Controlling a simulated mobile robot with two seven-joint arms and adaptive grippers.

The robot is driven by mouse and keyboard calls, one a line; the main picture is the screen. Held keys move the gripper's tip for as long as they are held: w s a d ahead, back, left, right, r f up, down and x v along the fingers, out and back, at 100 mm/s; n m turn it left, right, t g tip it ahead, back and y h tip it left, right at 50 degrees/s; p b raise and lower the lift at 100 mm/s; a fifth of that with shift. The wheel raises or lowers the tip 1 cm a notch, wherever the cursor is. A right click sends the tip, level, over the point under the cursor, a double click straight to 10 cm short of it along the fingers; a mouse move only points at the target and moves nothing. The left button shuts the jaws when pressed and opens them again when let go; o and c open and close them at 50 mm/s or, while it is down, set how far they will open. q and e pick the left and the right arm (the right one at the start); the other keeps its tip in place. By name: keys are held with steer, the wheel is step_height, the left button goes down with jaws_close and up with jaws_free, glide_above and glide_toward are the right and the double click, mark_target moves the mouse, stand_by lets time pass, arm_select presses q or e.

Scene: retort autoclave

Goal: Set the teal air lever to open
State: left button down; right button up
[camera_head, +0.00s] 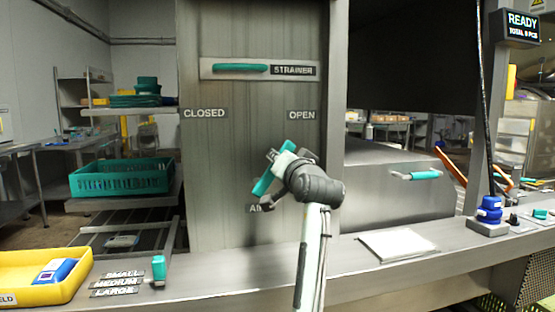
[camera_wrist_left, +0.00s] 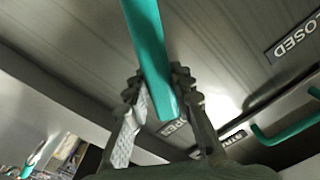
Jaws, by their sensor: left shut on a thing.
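The teal air lever (camera_head: 264,183) is on the grey upright panel, tilted with its upper end to the right, towards the OPEN label (camera_head: 301,115). The CLOSED label (camera_head: 204,113) is at the panel's upper left. The AIR label (camera_head: 252,209) below the lever is partly hidden by my arm. My left gripper (camera_head: 281,159) is shut on the lever's upper part. In the left wrist view the lever (camera_wrist_left: 147,40) runs between the two fingers of my left gripper (camera_wrist_left: 158,82). My right gripper is not in view.
The teal strainer handle (camera_head: 240,67) lies horizontal above the labels. A ledge (camera_head: 220,285) runs below the panel, with a small teal lever (camera_head: 159,268) beside size labels. A yellow tray (camera_head: 30,285) is at left. A blue knob (camera_head: 489,210) stands at right.

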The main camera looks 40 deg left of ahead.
arm_select(q)
steer(key=shift+f, duration=0.15)
steer(key=c, duration=1.3)
jaws_free()
steer(key=v, duration=1.2)
